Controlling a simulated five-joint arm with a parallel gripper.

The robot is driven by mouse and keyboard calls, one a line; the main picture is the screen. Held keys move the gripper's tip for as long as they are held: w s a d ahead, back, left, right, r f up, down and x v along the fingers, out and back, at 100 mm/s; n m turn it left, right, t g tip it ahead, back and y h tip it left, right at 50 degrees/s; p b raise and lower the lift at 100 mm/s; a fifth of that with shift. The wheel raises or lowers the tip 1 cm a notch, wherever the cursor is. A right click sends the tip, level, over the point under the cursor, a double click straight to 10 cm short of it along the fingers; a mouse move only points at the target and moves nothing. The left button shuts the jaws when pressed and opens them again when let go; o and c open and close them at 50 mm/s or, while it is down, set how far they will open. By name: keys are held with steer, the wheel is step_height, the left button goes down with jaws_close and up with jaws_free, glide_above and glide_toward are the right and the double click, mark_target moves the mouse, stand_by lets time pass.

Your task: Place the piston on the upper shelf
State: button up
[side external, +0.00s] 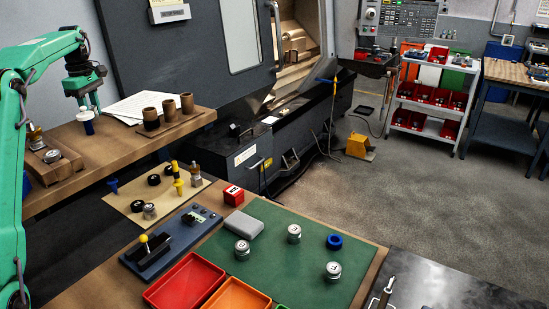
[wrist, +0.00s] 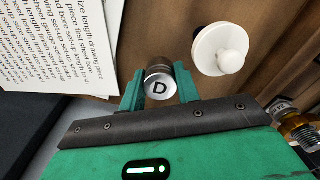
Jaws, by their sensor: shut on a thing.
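My gripper (wrist: 160,76) is shut on a silver metal piston (wrist: 160,88) marked "D", which sits between the two green fingers in the wrist view. In the side view my gripper (side external: 88,106) is low over the wooden upper shelf (side external: 118,152), near its back edge. The held piston is not clearly seen there. I cannot tell whether it touches the shelf. A white round thing with a knob (wrist: 222,48) stands just right of the piston in the wrist view; a white-and-blue item (side external: 87,123) shows by my fingers in the side view.
White paper sheets (side external: 138,107) and a holder with brown cups (side external: 168,118) stand right of my gripper on the shelf. A wooden block (side external: 50,170) with metal parts is to the left. Below, similar metal pistons (side external: 294,233) stand on a green mat (side external: 290,285).

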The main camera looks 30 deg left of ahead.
mark_target(91, 107)
steer(key=shift+f, duration=0.6)
steer(key=shift+f, duration=0.1)
steer(key=o, duration=0.7)
steer(key=shift+o, duration=0.2)
steer(key=shift+r, duration=3.85)
